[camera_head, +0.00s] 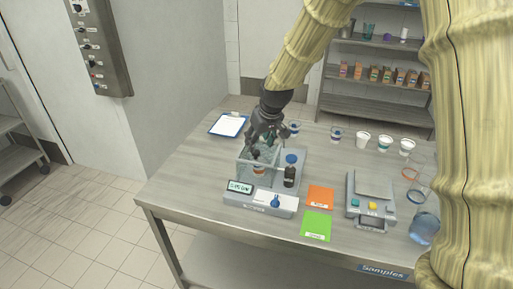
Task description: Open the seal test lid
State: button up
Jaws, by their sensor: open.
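The seal tester (258,201) stands on the table, with a lit display at its front left and a blue knob at its front right. Its clear box-like chamber (243,166) stands behind the display, with a small cup (260,169) showing inside it. The lid is transparent, and I cannot tell from this view whether it is shut or raised. My gripper (264,148) points down at the top of the chamber with its fingers open. I cannot tell whether the fingers touch the lid. The gripper hides part of the chamber's back edge.
A dark blue-topped part (290,172) stands right of the chamber. Orange (320,196) and green (316,225) cards lie in front, with a scale (371,198) to the right. Several cups line the table's back. A clipboard (228,125) lies at back left. The table's left front is clear.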

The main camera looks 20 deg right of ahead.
aim_at(256, 151)
jog(key=shift+w+f, duration=0.1)
jog(key=shift+f, duration=0.6)
jog(key=shift+p+x, duration=0.7)
jog(key=shift+x, duration=1.15)
jog(key=shift+w+f, duration=0.1)
grip_shut()
